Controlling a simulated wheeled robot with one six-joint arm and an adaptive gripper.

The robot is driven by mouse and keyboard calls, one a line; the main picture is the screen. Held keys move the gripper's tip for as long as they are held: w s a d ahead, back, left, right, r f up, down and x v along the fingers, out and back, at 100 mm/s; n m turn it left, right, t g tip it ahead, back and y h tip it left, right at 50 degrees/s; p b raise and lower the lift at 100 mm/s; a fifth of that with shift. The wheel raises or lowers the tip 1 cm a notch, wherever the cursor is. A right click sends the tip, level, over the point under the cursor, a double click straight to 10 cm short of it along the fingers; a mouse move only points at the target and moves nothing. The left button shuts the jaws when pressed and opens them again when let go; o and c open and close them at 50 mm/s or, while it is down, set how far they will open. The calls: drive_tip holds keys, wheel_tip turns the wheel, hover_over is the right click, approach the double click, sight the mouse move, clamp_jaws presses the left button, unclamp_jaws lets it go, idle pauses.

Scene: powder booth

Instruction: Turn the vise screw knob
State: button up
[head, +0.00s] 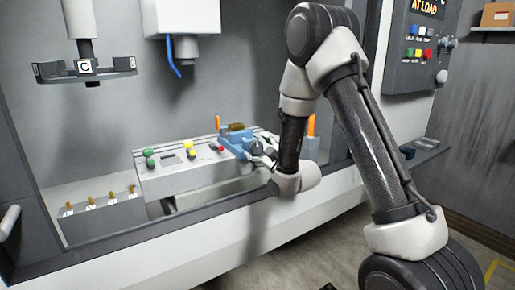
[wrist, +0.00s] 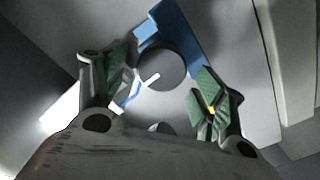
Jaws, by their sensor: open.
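The blue vise (head: 236,141) sits on the pale machine table, with a brownish part in its top. In the wrist view a blue piece of the vise (wrist: 180,24) shows at the top. The round grey screw knob (wrist: 172,66) sits in front of it, with a pale bar across its left side. My gripper (wrist: 163,78) is open, its green-padded fingers on the left and right of the knob, with visible gaps. In the head view my gripper (head: 264,154) is beside the vise, partly hidden by my arm, and the knob cannot be made out.
The machine table (head: 165,180) carries several green, yellow and red knobs left of the vise. Orange upright rods stand near the vise. A tool carousel (head: 88,69) and a white spindle housing (head: 184,18) hang above. A control panel (head: 420,48) is at the upper right.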

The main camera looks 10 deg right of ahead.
drive_tip(key=shift+x, duration=1.1)
drive_tip(key=c, duration=1)
drive_tip(key=shift+c, duration=0.2)
drive_tip(key=shift+m, duration=0.4)
